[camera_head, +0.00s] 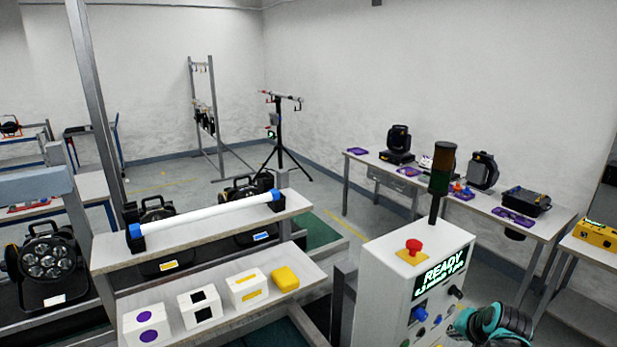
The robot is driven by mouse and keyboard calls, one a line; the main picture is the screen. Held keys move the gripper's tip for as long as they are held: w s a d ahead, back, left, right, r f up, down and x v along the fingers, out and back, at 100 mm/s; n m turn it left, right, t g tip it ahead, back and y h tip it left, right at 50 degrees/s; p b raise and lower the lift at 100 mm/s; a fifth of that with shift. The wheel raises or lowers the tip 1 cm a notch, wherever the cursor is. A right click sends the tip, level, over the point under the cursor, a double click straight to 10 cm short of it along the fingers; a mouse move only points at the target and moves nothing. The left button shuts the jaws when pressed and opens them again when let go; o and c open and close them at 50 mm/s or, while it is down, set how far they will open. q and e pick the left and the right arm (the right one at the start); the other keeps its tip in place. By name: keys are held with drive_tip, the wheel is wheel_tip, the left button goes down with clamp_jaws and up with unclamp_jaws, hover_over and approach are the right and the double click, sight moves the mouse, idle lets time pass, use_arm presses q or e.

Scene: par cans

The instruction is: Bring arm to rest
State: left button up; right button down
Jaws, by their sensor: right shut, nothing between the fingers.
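My right gripper (462,325) shows at the bottom right with its teal and black wrist. It is shut and empty, in front of the control box (383,285) near its lower knobs. I cannot tell whether it touches the box. The control box is light grey with a red mushroom button (413,246) on top, a display reading READY, and a dark stack light (441,170) on a pole. My left gripper is out of view.
A shelf (190,235) with a white tube (205,214) and a lower shelf of marked blocks stand left of the box. Par cans (47,262) sit at far left. A long table (470,205) with stage lights runs behind. A yellow case (597,235) is at right.

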drive_tip(key=s+a+f+n+b, duration=0.4)
drive_tip(key=s+a, duration=0.4)
drive_tip(key=a, duration=0.3)
drive_tip(key=s+a+f+n+y+b, duration=0.1)
drive_tip(key=s+a+f+n+b, duration=0.4)
drive_tip(key=s+a, duration=0.3)
drive_tip(key=a, duration=0.4)
drive_tip(key=shift+s+a+f+n, duration=0.2)
drive_tip(key=shift+s+f+n, duration=0.2)
